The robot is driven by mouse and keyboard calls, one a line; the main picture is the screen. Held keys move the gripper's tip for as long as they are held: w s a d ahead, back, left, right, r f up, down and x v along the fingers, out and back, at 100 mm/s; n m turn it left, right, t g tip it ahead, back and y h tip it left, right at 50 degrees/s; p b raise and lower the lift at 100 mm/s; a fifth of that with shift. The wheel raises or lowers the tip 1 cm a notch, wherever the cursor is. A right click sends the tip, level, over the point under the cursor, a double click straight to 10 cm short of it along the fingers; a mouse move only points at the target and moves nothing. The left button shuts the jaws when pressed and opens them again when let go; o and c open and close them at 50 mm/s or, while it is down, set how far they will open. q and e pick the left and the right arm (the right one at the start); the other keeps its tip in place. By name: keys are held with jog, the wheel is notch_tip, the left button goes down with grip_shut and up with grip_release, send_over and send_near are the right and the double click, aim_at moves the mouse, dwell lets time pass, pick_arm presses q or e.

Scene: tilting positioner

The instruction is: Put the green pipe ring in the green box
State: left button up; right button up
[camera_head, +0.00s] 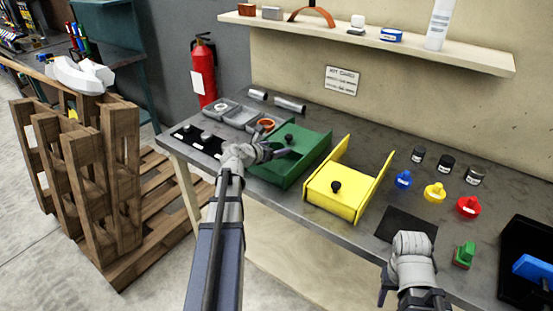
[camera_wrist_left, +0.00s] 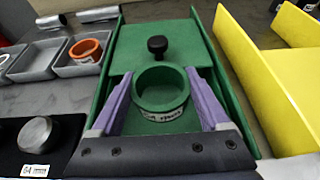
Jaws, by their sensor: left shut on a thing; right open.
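The green pipe ring (camera_wrist_left: 160,92), with a white label on its side, is between the purple fingers of my left gripper (camera_wrist_left: 160,105) in the left wrist view. My left gripper (camera_head: 268,150) is shut on it over the near part of the green box (camera_head: 309,158). The green box has tall side walls, and a flat green panel with a black knob (camera_wrist_left: 157,45) lies at its far part.
A yellow box (camera_head: 335,198) with a black knob stands just right of the green box. A grey tray (camera_wrist_left: 50,62) with an orange ring (camera_wrist_left: 85,50) is at the left. Blue, yellow and red capped items and several dark jars stand further right. A shelf (camera_head: 370,38) hangs behind.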

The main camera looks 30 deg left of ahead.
pick_arm(q)
jog(key=shift+f+b, duration=1.45)
jog(key=shift+f, duration=0.3)
jog(key=shift+f+b, duration=0.5)
jog(key=shift+f, duration=0.1)
